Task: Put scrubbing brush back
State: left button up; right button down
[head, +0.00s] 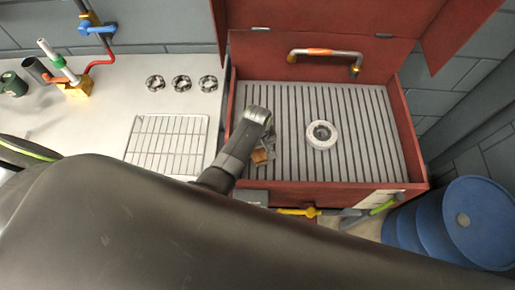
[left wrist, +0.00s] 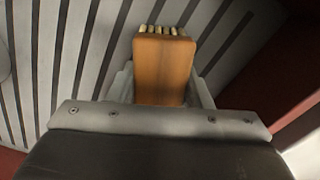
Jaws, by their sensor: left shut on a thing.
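The scrubbing brush (left wrist: 163,68) has an orange-brown wooden body with pale bristle tufts at its far end in the left wrist view. My left gripper (left wrist: 163,95) is shut on it, with grey fingers at both sides. In the head view, the gripper (head: 264,146) is inside the red casing (head: 300,192), near its left wall and over the slatted grey floor (head: 350,115). A small part of the brush (head: 260,157) shows there; the rest is hidden by my gripper. I cannot tell whether the brush touches the floor. My right gripper is not in view.
A pale ring-shaped part (head: 321,135) lies on the slats right of my gripper. Left are a wire rack (head: 168,140) and several round burners or knobs (head: 181,85). Blue barrels (head: 465,220) stand at the right.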

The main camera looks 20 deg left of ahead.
pick_arm(q)
jog(key=shift+f, duration=0.1)
jog(key=o, duration=1)
jog(key=shift+o, duration=0.2)
jog(key=shift+r, duration=0.5)
notch_tip(320, 180, up, 11)
